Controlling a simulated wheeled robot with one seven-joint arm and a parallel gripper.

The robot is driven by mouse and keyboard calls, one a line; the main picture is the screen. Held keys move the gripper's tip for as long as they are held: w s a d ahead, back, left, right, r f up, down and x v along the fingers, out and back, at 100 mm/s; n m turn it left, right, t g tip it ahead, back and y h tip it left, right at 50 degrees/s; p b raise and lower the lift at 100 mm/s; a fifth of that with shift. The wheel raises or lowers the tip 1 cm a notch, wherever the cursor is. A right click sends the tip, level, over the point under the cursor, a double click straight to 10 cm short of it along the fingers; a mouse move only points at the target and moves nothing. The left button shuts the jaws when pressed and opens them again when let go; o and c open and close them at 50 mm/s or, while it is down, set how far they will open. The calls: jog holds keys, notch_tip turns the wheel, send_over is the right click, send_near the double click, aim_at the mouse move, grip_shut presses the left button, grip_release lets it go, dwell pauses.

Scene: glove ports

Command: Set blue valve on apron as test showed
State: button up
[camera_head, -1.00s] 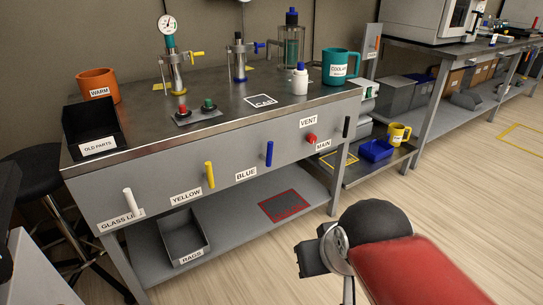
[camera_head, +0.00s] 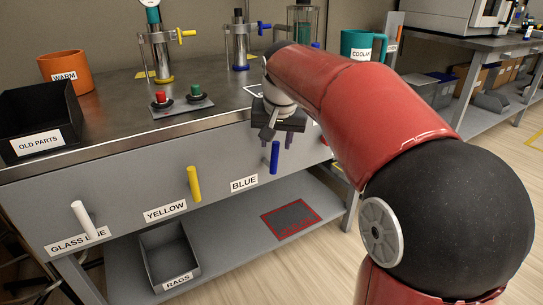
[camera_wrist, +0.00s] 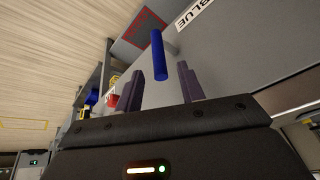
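The blue valve handle (camera_head: 275,157) stands upright on the grey front apron (camera_head: 120,195), just right of the BLUE label (camera_head: 244,183). My gripper (camera_head: 278,137) is in front of the apron, close to the handle's upper part. In the wrist view my gripper (camera_wrist: 158,80) has its two fingers apart, with the blue handle (camera_wrist: 158,55) showing between and beyond them. I cannot tell whether the fingers reach around it; no contact shows. The yellow handle (camera_head: 194,184) and the white handle (camera_head: 83,220) stand to the left, both nearly upright.
On the bench top are the red and green button box (camera_head: 182,108), the orange WARM mug (camera_head: 66,72), the OLD PARTS bin (camera_head: 38,125) and the teal COOLANT mug (camera_head: 358,43). The RAGS bin (camera_head: 168,255) is on the shelf below.

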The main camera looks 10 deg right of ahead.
aim_at(275, 156)
jog(key=b+x, duration=0.1)
jog(key=x, duration=0.5)
jog(key=shift+w+f, duration=0.1)
jog(key=shift+f, duration=0.3)
grip_shut()
